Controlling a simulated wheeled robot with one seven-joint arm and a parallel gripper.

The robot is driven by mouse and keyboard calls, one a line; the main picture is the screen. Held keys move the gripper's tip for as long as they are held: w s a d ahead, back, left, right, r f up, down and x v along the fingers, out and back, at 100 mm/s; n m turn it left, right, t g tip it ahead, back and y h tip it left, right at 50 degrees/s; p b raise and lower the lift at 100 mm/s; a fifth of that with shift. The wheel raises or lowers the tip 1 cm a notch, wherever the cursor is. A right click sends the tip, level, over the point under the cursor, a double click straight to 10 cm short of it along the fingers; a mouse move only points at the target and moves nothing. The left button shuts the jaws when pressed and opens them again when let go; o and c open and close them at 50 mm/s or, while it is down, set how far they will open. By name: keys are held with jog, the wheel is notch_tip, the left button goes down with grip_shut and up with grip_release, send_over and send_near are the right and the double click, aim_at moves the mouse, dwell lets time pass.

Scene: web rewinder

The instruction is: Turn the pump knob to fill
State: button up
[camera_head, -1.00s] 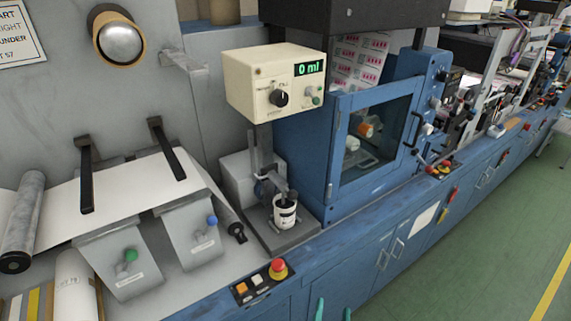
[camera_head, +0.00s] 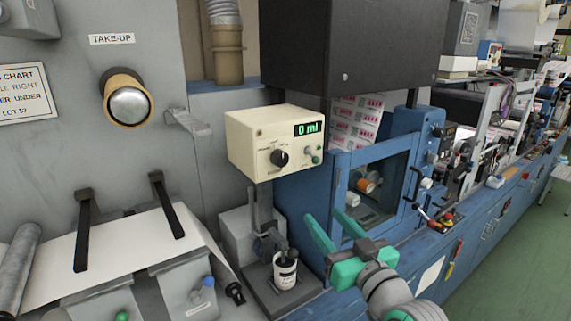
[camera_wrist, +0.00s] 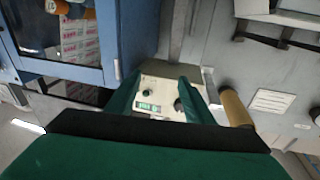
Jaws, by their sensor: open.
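The pump box (camera_head: 275,143) is cream coloured, with a green display reading 0 ml. Its black pump knob (camera_head: 279,157) is on the lower left of the front face. In the wrist view the box (camera_wrist: 165,92) appears between the fingers at a distance, with the black knob (camera_wrist: 179,105) near the right finger.
A white cup (camera_head: 285,270) stands on the pump base below the box. A blue cabinet with a windowed door (camera_head: 378,185) is right of the box. A tan-rimmed roller end (camera_head: 128,104) and a paper web with black bars are at left.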

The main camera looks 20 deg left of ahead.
aim_at(283, 160)
jog(key=s+a+r+n+g+y, duration=0.1)
jog(key=s+r+n+g, duration=0.15)
jog(key=r, duration=0.35)
jog(key=s+a+r+n+g+y, duration=0.1)
jog(key=r+n, duration=0.2)
jog(key=r, duration=0.3)
jog(key=x, duration=1)
jog(key=shift+w+a, duration=0.1)
jog(key=shift+a, duration=0.2)
jog(key=shift+f, duration=0.1)
jog(key=c, duration=1)
